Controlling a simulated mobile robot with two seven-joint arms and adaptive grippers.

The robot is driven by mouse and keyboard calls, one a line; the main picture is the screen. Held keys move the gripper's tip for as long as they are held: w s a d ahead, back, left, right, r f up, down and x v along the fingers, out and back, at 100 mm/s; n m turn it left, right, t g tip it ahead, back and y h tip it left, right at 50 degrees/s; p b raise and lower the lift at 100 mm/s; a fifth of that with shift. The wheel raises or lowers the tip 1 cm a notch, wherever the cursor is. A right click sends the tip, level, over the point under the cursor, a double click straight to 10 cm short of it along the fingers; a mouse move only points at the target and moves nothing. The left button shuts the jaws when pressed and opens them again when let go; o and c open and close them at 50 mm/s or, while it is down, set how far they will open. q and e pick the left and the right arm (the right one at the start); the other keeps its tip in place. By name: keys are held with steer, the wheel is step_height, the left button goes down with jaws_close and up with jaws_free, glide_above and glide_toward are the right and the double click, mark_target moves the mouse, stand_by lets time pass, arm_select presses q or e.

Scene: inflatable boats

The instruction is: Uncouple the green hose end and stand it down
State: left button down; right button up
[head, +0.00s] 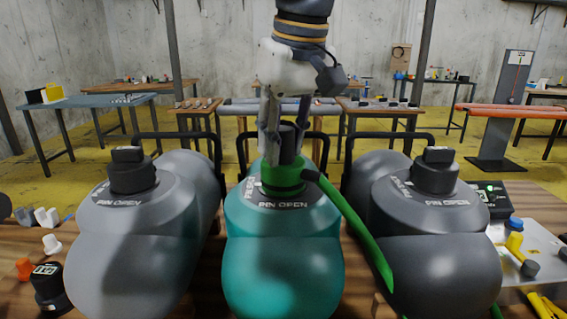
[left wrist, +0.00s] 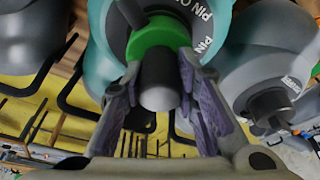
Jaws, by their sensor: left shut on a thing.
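The green hose end (head: 283,178) has a green collar with a dark cylindrical grip above it. It sits upright on the valve of the teal boat (head: 282,250), in the middle of the head view. My left gripper (head: 284,150) comes down from above, its fingers on either side of the dark grip, shut on it. In the left wrist view the dark grip (left wrist: 160,82) lies between the fingers, with the green collar (left wrist: 160,37) beyond it. The green hose (head: 352,222) runs from the collar down to the right. The collar hides the valve seat. My right gripper is out of view.
A light grey boat (head: 140,240) stands close on the left and a dark grey boat (head: 430,240) close on the right, each with a black valve cap. Black handles rise behind them. Small parts lie at both table sides; a pale plate (head: 525,250) is at right.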

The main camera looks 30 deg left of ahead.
arm_select(q)
steer(key=shift+w, duration=0.2)
steer(key=shift+r, duration=0.6)
stand_by(0.4)
steer(key=shift+r, duration=2.35)
